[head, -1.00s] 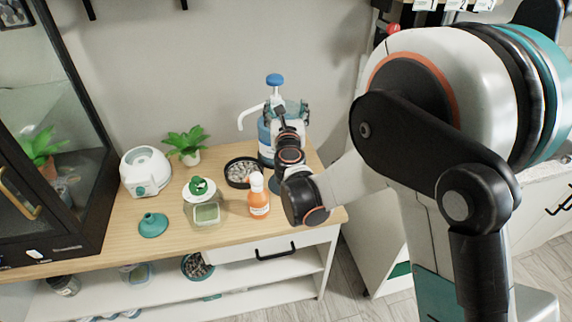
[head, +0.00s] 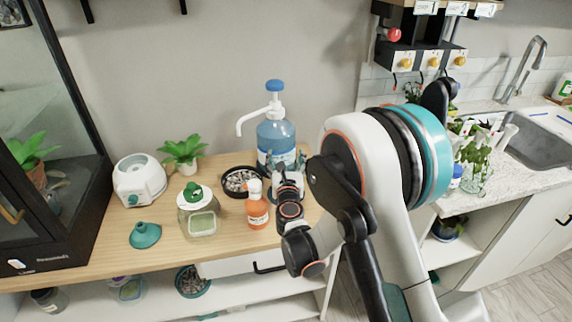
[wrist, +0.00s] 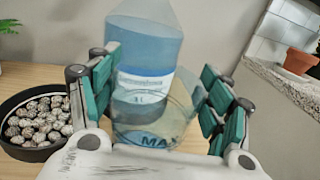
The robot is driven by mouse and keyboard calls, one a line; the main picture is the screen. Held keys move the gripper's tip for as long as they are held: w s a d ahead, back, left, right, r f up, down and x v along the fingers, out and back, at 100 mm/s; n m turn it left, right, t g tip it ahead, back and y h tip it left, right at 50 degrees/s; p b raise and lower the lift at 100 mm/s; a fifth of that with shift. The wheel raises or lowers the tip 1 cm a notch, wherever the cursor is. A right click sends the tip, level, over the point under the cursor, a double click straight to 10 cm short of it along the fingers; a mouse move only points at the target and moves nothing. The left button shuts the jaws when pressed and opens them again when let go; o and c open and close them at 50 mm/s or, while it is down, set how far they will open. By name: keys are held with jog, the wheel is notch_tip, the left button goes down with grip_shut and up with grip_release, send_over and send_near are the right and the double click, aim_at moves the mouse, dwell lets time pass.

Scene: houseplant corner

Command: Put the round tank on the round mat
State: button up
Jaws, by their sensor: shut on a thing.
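The round tank (wrist: 158,128) is a clear, low vessel with a MAX mark. In the wrist view it sits between the teal finger pads of my gripper (wrist: 160,88), which is shut on it. In the head view my gripper (head: 289,166) is low over the right part of the wooden table, in front of the blue pump bottle. The tank is mostly hidden there by my gripper. I cannot make out the round mat now; my gripper and arm cover that spot. Whether the tank touches anything below cannot be told.
The blue pump bottle (head: 277,138) stands close behind the tank.

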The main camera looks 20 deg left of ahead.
jog(key=shift+f, duration=0.2)
jog(key=o, duration=1.3)
jog(key=shift+o, duration=0.2)
jog(key=shift+r, duration=0.1)
